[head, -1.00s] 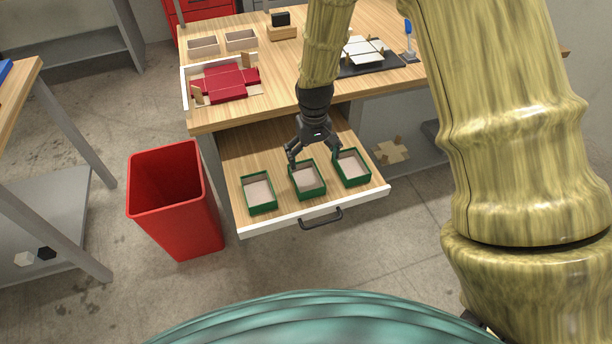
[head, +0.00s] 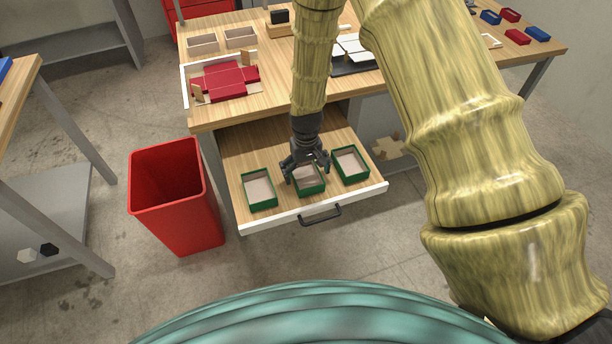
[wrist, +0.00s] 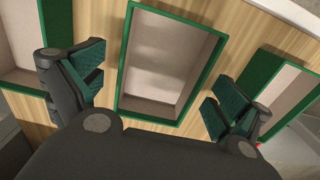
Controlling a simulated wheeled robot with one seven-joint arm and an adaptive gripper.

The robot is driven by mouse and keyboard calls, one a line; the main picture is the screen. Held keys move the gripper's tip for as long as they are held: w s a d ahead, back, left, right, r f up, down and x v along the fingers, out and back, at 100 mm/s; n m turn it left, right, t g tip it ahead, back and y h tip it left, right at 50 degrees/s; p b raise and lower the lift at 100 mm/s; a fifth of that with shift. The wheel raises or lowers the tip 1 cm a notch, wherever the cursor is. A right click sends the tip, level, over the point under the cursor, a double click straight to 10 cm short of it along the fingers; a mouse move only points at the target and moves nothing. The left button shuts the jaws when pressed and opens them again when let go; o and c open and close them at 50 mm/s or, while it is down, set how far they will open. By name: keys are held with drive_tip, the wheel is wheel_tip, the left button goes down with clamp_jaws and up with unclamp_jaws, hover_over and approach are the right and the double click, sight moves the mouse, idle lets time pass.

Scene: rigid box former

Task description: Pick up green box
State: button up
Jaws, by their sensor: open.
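Three open green boxes with pale insides stand in a row in an open wooden drawer: a left box (head: 259,190), a middle box (head: 309,182) and a right box (head: 351,163). My gripper (head: 308,177) is open and empty over the middle box, hiding part of it. In the wrist view the middle box (wrist: 170,62) lies ahead between the spread fingers (wrist: 152,88), with a gap on each side. Parts of the two neighbouring boxes show at the left and right edges of that view. I cannot tell the exact height of the fingertips above the box.
The drawer (head: 234,204) has a white front with a dark handle (head: 320,215). The workbench (head: 270,93) above it holds a tray with a red flat box blank (head: 225,80). A red bin (head: 178,195) stands to the left. The neighbouring boxes leave narrow gaps.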

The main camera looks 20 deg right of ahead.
sight(306, 180)
drive_tip(key=shift+f, duration=0.45)
drive_tip(key=shift+c, duration=0.2)
drive_tip(key=c, duration=1)
drive_tip(key=shift+c, duration=0.2)
drive_tip(key=shift+r, duration=0.1)
wheel_tip(306, 180, up, 10)
drive_tip(key=b, duration=0.1)
drive_tip(key=shift+b, duration=0.4)
